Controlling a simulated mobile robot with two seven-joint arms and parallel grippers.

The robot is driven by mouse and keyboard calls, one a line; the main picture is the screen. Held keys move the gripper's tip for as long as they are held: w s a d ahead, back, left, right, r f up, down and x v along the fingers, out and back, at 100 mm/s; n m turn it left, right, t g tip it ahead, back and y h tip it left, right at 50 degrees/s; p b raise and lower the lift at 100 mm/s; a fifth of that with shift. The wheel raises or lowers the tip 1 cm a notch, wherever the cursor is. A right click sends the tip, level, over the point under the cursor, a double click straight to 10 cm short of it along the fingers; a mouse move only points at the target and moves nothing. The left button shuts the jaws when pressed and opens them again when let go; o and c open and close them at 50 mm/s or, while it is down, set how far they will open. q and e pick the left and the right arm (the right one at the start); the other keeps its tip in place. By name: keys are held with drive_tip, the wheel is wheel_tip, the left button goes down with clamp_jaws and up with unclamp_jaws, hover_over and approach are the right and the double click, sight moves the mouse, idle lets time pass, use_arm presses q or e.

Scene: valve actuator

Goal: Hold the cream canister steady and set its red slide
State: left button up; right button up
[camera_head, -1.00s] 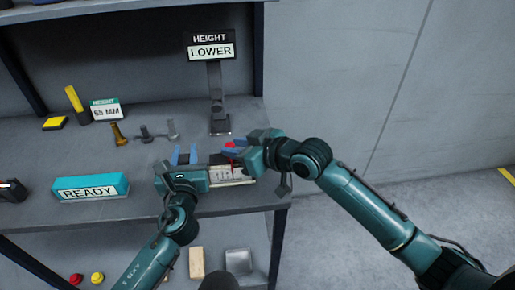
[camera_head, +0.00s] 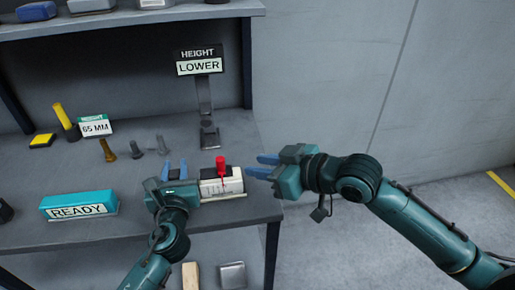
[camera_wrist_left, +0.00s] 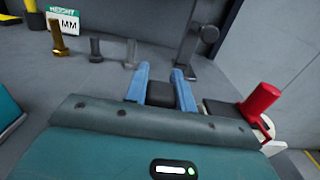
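The cream canister (camera_head: 235,186) lies at the front right of the shelf, a dark cap on its upper left. The red slide (camera_head: 221,164) stands up from it; it also shows in the left wrist view (camera_wrist_left: 260,103). My left gripper (camera_head: 175,166) is just left of the canister. In the left wrist view its blue fingers (camera_wrist_left: 160,80) flank a dark block (camera_wrist_left: 160,96) with no visible gap; whether the block joins the canister is hidden. My right gripper (camera_head: 257,165) is right of the canister, fingers apart, empty and clear of the slide.
A sign (camera_head: 200,62) reads HEIGHT LOWER on a post behind. A small sign (camera_head: 95,126) reads HEIGHT 65 MM. A teal box (camera_head: 78,203) reads READY. Several bolt-like posts (camera_head: 136,149) stand behind the left gripper. The shelf ends just right of the canister.

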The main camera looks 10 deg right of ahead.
use_arm(q)
drive_tip(key=shift+o, duration=1.4)
drive_tip(key=shift+a+f, duration=0.15)
drive_tip(key=shift+f, duration=0.15)
drive_tip(key=shift+o, duration=1.3)
drive_tip(key=shift+r, duration=0.15)
